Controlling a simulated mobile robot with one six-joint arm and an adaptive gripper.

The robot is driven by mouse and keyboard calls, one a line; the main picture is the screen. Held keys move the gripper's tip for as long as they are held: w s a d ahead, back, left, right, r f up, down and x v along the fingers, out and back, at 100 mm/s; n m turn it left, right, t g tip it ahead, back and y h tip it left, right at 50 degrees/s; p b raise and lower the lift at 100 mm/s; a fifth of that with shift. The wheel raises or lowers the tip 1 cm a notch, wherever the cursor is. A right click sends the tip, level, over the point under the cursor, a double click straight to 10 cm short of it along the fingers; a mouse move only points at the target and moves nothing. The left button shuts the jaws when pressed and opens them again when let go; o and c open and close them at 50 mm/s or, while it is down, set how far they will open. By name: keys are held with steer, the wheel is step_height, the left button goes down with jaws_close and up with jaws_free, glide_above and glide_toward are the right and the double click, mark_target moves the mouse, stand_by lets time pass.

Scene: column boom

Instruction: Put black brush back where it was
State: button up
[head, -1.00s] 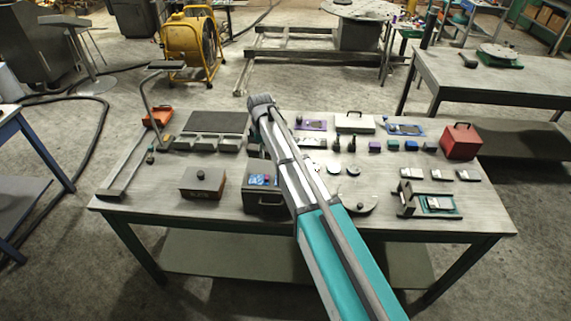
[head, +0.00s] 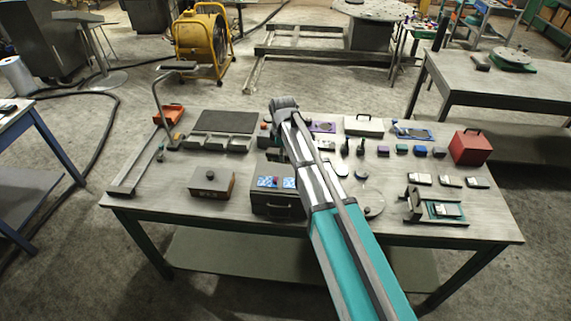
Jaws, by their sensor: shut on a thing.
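My arm reaches from the lower right over the workbench (head: 330,231). It ends in a dark grey joint (head: 284,104) above the middle of the bench. My gripper is hidden behind this arm, so its jaws and anything in them cannot be seen. I cannot make out a black brush with certainty. Small dark upright items (head: 346,147) stand just right of the arm, too small to identify.
A red box (head: 470,147) stands at the right, grey trays (head: 217,142) at the back left. A second table (head: 500,88) is at the upper right.

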steer(key=s+d+r+n+p, duration=0.1)
steer(key=s+d+r+p, duration=0.3)
steer(key=s, duration=0.3)
steer(key=shift+s+d+r, duration=0.3)
steer(key=shift+d+r, duration=0.2)
steer(key=shift+d, duration=0.4)
steer(key=shift+w, duration=0.1)
steer(key=b, duration=0.5)
glide_toward(283, 167)
steer(key=s+d+r, duration=0.2)
steer(key=s, duration=0.1)
steer(key=shift+s+r, duration=0.15)
steer(key=shift+s, duration=0.05)
steer(key=f+b, duration=0.1)
steer(key=w+f+b, duration=0.1)
steer(key=w+a+f+b, duration=0.1)
steer(key=f, duration=0.1)
steer(key=shift+w+a, duration=0.1)
steer(key=shift+w, duration=0.15)
steer(key=shift+w+a+f+b, duration=0.15)
steer(key=shift+w+f+b, duration=0.1)
steer(key=shift+b, duration=0.25)
steer(key=shift+w+a+f+b, duration=0.25)
steer(key=shift+w+f+b, duration=0.2)
steer(key=shift+f+b, duration=0.25)
steer(key=shift+s+f+b, duration=0.1)
steer(key=shift+f+b, duration=1.2)
